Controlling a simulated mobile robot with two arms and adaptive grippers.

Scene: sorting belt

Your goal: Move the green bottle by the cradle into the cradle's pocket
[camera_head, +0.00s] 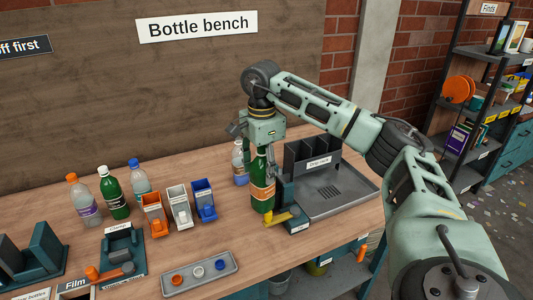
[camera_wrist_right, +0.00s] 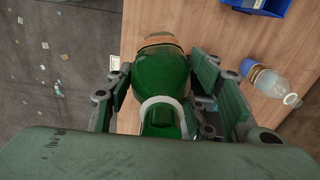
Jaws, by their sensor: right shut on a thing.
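My right gripper (camera_head: 262,150) is shut on the neck and shoulder of a green bottle (camera_head: 262,190) with an orange label, held upright. In the right wrist view the fingers lie on both sides of the green bottle (camera_wrist_right: 160,80). Another green bottle (camera_head: 114,197) stands farther left on the bench. My left gripper is out of view.
A grey drip tray (camera_head: 345,198) with dark dividers lies right of the cradle. A clear bottle (camera_head: 239,165) stands close behind the gripper. Orange, white and blue bins (camera_head: 205,200) stand to the left. A cap tray (camera_head: 199,273) lies in front.

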